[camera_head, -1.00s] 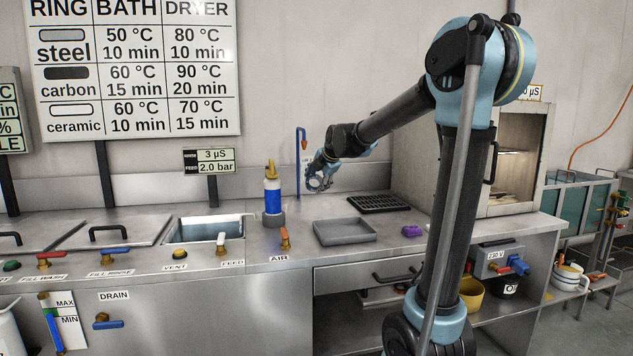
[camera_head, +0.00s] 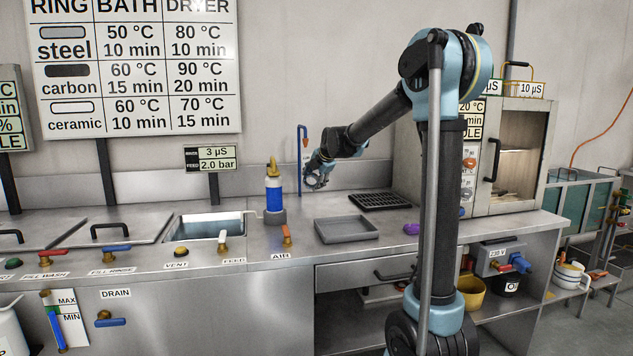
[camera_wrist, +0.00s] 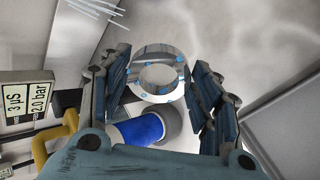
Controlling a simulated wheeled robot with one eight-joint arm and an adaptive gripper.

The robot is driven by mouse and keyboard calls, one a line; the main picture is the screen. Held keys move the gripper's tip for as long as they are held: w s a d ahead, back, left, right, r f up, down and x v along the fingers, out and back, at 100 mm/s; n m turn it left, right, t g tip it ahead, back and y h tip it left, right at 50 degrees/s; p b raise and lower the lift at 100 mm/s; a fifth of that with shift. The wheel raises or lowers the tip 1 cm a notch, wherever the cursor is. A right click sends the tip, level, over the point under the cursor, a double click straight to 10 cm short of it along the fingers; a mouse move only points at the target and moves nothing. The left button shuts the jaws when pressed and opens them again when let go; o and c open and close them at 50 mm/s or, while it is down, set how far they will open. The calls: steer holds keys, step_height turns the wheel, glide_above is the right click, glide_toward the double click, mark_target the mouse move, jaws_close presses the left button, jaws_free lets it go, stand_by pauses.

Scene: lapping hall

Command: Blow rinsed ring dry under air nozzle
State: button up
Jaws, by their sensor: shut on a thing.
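My gripper (camera_head: 317,181) is shut on a shiny metal ring, held above the counter at the back. In the wrist view the ring (camera_wrist: 158,97) sits between the fingertips of my gripper (camera_wrist: 158,85), with its face and open hole showing. Several blue spots like droplets are on its face. The air nozzle (camera_head: 304,144), a blue upright pipe with an orange tip, stands at the wall just left of and above my gripper. Thin white streaks (camera_wrist: 97,8) show at the top left of the wrist view. The AIR valve (camera_head: 287,234) is at the counter's front.
A blue bottle with a yellow top (camera_head: 274,197) stands close left of my gripper. The sink (camera_head: 210,228) is farther left. A grey tray (camera_head: 346,229), black rack (camera_head: 380,201) and purple item (camera_head: 411,228) lie to the right. The oven (camera_head: 516,150) stands beyond them.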

mark_target(314, 175)
steer(key=shift+w+a+f, duration=0.2)
steer(key=shift+w, duration=0.45)
steer(key=shift+w+a+f, duration=0.15)
steer(key=shift+w, duration=0.5)
steer(key=shift+w+a+f, duration=0.2)
steer(key=shift+w, duration=0.45)
steer(key=shift+w+a, duration=0.2)
steer(key=shift+w, duration=0.55)
steer(key=shift+w+a, duration=0.25)
steer(key=shift+w, duration=0.55)
steer(key=shift+w+a, duration=0.2)
steer(key=shift+w, duration=0.55)
steer(key=shift+s, duration=0.1)
stand_by(1.7)
steer(key=shift+s+d, duration=0.55)
steer(key=shift+s, duration=1.35)
steer(key=shift+s+d, duration=0.55)
steer(key=shift+s, duration=1.35)
steer(key=shift+s+d, duration=0.55)
steer(key=shift+s, duration=1.35)
